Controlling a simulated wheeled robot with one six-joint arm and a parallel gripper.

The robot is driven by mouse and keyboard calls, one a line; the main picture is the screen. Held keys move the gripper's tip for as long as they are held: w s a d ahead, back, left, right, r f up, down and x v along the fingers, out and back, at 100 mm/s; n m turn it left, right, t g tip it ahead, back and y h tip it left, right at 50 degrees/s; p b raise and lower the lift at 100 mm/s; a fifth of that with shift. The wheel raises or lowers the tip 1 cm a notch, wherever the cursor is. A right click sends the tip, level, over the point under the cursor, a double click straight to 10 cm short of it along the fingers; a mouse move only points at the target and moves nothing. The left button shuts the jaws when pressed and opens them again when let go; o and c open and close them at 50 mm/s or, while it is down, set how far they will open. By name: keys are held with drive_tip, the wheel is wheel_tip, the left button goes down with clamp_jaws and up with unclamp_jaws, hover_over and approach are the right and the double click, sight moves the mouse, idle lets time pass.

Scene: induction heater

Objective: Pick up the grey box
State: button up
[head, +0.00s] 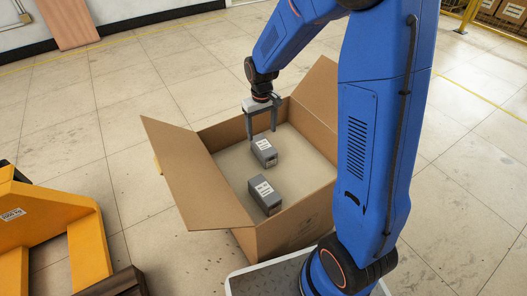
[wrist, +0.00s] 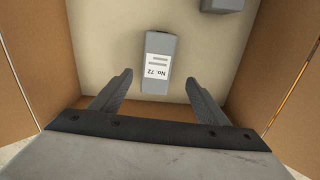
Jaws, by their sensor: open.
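Two grey boxes with white labels lie on the floor of an open cardboard carton (head: 290,232). One grey box (head: 264,153) lies toward the back, the other grey box (head: 265,196) nearer the front. My gripper (head: 262,137) is open and empty, with its fingers pointing down into the carton near the back box. In the wrist view, a grey box (wrist: 157,58) with a label reading "No. 72" lies ahead of and between the open fingers (wrist: 158,85), apart from them. Part of a second grey box (wrist: 222,5) shows at the top edge.
The carton's walls surround the boxes, and a wide flap (head: 193,172) leans outward on the left. A yellow pallet jack (head: 88,245) stands at the left. The tiled floor (head: 130,100) behind the carton is clear.

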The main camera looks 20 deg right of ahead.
sight(264, 145)
wheel_tip(264, 145, down, 5)
drive_tip(key=shift+f, duration=0.1)
drive_tip(key=f, duration=0.3)
drive_tip(key=shift+s+d+f, duration=0.1)
drive_tip(key=shift+d+f, duration=0.25)
drive_tip(key=shift+f, duration=0.75)
drive_tip(key=c, duration=1.4)
